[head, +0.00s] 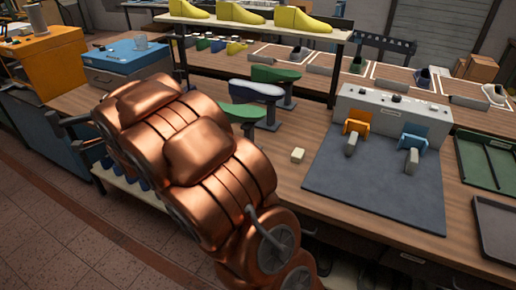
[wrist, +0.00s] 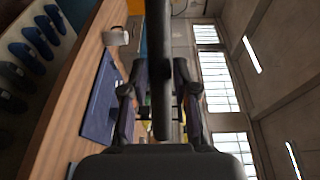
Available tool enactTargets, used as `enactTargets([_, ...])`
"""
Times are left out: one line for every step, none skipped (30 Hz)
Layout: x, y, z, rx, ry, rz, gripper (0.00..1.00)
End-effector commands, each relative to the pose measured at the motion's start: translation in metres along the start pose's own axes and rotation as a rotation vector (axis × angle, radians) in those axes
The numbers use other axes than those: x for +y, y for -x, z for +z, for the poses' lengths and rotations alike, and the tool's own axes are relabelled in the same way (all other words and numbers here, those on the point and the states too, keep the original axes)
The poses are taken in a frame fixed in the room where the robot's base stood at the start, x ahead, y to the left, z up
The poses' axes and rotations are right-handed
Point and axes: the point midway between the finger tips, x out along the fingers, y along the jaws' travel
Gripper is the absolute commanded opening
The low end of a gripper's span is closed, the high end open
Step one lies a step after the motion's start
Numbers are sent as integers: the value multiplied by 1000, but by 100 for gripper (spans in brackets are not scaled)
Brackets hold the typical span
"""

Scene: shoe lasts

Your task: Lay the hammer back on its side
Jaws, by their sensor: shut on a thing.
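My gripper (wrist: 158,92) shows in the wrist view with a dark finger on each side of a long dark bar. The bar, which looks like the hammer (wrist: 159,40), runs from the top edge down between the fingers, and my gripper is shut on it. I cannot make out which end is the hammer's head. In the head view my copper arm covers most of the left middle, and only dark parts stick out at its left. The hammer cannot be told clearly there.
A blue box (head: 125,58) and an orange cabinet (head: 48,62) stand at the left. Green shoe lasts (head: 276,74) on stands are behind my arm. A small cream block (head: 297,155) lies beside the dark mat (head: 375,185). Bare wood (head: 290,185) shows between arm and mat.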

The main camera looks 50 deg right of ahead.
Motion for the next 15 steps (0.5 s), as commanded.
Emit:
enactTargets([5, -2, -11, 17, -11, 19, 0])
enactTargets([10, -4, -19, 30, -20, 39, 0])
enactTargets([17, -5, -31, 51, -34, 68, 0])
enactTargets([22, -6, -41, 67, -46, 93, 0])
enactTargets([28, -6, -52, 85, -59, 122, 0])
enactTargets([34, -7, -65, 108, -79, 156, 0])
enactTargets([39, -6, -75, 126, -96, 185, 0])
enactTargets([43, -6, -85, 143, -112, 210, 0])
enactTargets([50, -4, -98, 165, -136, 249, 0])
enactTargets([54, -2, -107, 182, -154, 277, 0])
enactTargets([59, -1, -115, 197, -172, 305, 0])
enactTargets([64, 2, -126, 218, -197, 340, 0])
enactTargets([67, 4, -134, 232, -214, 364, 0])
enactTargets([71, 6, -142, 246, -232, 390, 0])
enactTargets([75, 9, -152, 266, -259, 422, 0])
